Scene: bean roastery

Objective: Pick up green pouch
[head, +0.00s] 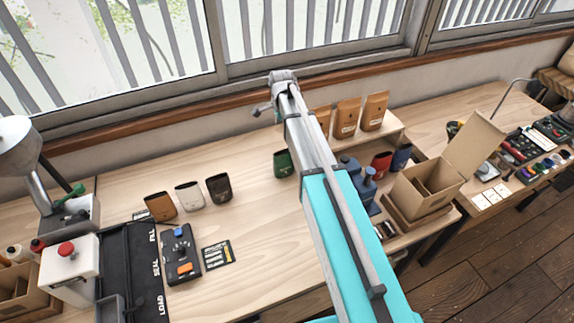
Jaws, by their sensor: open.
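The green pouch (283,163) stands upright on the light wood bench, just left of my arm. The arm passes close by its right side in this view and may cover part of it. My arm reaches across the bench towards the window. Only a small dark part of what looks like my gripper (262,109) shows at the arm's far end, above and beyond the pouch in the picture. It is open and apart from the pouch. The rest of it is hidden behind the arm.
Brown (160,207), white (189,196) and black (218,188) pouches stand to the left. A control box (180,255) and a sealer (70,268) are nearer. A shelf with kraft bags (347,118) and an open carton (428,188) lie right. Bench around the green pouch is clear.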

